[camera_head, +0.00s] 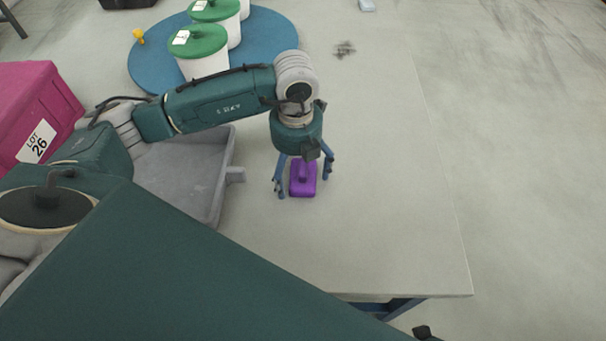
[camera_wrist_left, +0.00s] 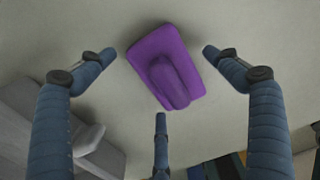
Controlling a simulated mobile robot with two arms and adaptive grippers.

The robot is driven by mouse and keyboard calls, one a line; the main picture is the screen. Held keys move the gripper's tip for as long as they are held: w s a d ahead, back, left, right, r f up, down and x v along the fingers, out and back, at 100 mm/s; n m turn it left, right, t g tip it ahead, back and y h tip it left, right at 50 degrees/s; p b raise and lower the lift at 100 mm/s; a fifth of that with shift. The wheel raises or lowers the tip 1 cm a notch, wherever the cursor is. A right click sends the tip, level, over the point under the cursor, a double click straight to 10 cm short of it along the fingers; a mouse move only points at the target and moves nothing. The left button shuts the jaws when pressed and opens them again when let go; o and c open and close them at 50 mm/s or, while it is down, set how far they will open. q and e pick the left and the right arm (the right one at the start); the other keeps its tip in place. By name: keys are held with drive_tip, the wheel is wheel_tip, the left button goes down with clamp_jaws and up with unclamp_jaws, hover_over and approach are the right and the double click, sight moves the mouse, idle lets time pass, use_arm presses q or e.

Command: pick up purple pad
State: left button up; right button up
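The purple pad (camera_head: 303,187) lies on the table, right of the grey tray. It has a raised handle on top and shows whole in the left wrist view (camera_wrist_left: 165,67), turned at a slant. My left gripper (camera_head: 303,180) is right over it, pointing down, with its fingers spread on either side. In the left wrist view the open fingers (camera_wrist_left: 160,60) stand clear of the pad, with gaps on both sides. Nothing is held. My right gripper does not show.
A grey tray (camera_head: 226,185) stands left of the pad, and a magenta lot box (camera_head: 45,95) is beyond it. Green-lidded white tubs (camera_head: 203,62) stand on a blue round disc (camera_head: 145,68) at the back. The table right of the pad is bare to its edge.

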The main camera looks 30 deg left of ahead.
use_arm(q)
drive_tip(key=c, duration=1.1)
wheel_tip(320, 180, up, 10)
drive_tip(key=p, duration=0.1)
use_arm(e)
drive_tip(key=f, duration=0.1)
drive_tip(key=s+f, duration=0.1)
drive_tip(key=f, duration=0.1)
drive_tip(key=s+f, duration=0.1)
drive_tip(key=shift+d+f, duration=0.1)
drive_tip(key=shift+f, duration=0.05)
use_arm(q)
drive_tip(key=shift+o, duration=1.4)
drive_tip(key=shift+d+r, duration=0.1)
drive_tip(key=shift+c, duration=0.5)
